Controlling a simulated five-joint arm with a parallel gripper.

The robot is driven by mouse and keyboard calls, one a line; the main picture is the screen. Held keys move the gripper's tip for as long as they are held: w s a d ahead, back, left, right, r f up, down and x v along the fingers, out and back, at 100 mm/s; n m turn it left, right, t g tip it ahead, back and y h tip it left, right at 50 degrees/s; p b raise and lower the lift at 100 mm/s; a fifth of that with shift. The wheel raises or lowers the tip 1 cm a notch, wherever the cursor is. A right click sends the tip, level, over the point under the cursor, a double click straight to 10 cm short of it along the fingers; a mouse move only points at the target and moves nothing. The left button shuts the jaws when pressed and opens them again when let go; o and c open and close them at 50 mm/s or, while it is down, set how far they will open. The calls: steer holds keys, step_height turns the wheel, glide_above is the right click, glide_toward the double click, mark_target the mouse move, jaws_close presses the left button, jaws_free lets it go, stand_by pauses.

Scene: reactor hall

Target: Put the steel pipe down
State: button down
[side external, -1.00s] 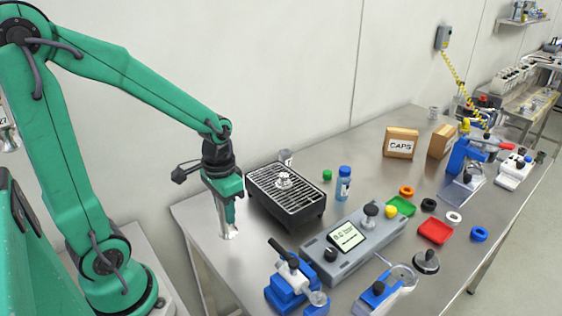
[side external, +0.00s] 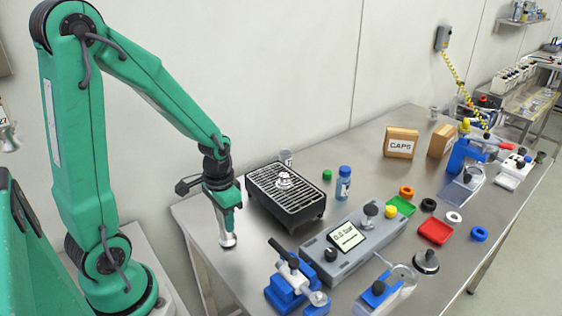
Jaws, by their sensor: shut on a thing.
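My gripper (side external: 229,226) points down at the left end of the steel bench (side external: 190,214). It is shut on the steel pipe (side external: 227,240), a short shiny piece showing below the fingers. The pipe's upper part is hidden by the fingers. Its lower end is at or very close to the bench top; I cannot tell if it touches.
A black grill-topped box (side external: 307,215) stands just right of my gripper. A blue vise (side external: 292,285) and a grey device with a display (side external: 325,256) stand in front to the right. The bench around the pipe is bare.

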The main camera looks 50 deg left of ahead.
steer(key=shift+f, duration=0.35)
steer(key=c, duration=1.1)
jaws_free()
steer(key=shift+r, duration=0.15)
steer(key=shift+r, duration=6.05)
steer(key=shift+s+d+r+t, duration=0.2)
steer(key=shift+d+r+t, duration=0.2)
steer(key=shift+d+r, duration=0.15)
steer(key=shift+s+d+r+t, duration=0.7)
steer(key=shift+d+r+t, duration=0.1)
steer(key=shift+d+r, duration=0.2)
steer(key=shift+s+d+r+t, duration=0.7)
steer(key=shift+d+r+t, duration=0.15)
steer(key=shift+r, duration=0.3)
steer(key=shift+s+d+r+t, duration=0.7)
steer(key=shift+d+r+t, duration=0.05)
steer(key=shift+d+r, duration=0.3)
